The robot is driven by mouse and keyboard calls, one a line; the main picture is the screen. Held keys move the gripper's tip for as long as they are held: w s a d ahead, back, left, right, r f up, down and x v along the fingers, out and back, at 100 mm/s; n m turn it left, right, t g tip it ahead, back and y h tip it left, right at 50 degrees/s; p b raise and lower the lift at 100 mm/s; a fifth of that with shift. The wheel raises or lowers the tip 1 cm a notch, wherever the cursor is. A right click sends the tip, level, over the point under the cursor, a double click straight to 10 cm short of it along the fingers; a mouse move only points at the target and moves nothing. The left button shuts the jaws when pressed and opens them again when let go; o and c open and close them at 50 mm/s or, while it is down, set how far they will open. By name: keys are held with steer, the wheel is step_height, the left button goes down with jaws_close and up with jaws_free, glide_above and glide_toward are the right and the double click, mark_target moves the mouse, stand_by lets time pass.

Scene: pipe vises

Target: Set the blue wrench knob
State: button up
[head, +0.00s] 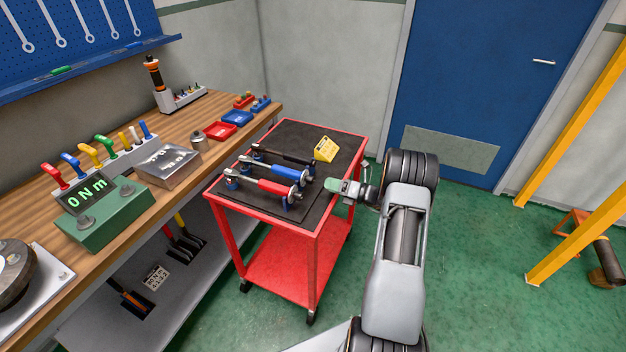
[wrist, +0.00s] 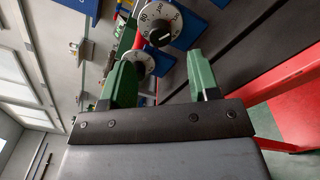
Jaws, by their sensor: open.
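The blue-handled wrench (head: 284,171) lies on the red cart's dark top, between a red-handled wrench (head: 270,186) and a black wrench (head: 282,155). Its dial-like end points toward my gripper. My gripper (head: 346,188) is open and empty at the cart's right edge, just off that end. In the wrist view the two green fingers (wrist: 160,62) stand apart. A white numbered dial knob with a dark centre (wrist: 159,24) shows ahead of the gap, and a second dial (wrist: 139,66) sits lower, partly behind the left finger. I cannot tell for sure which dial belongs to the blue wrench.
The red cart (head: 329,226) has a raised rim. A yellow tag block (head: 325,149) stands at its back right. A wooden bench with a green torque display reading 0 Nm (head: 96,212) is to the left. Green floor on the right is clear up to yellow posts (head: 577,130).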

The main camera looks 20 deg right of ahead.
mark_target(313, 181)
steer(key=shift+p+x, duration=0.4)
steer(key=shift+x, duration=3.15)
steer(key=c, duration=0.9)
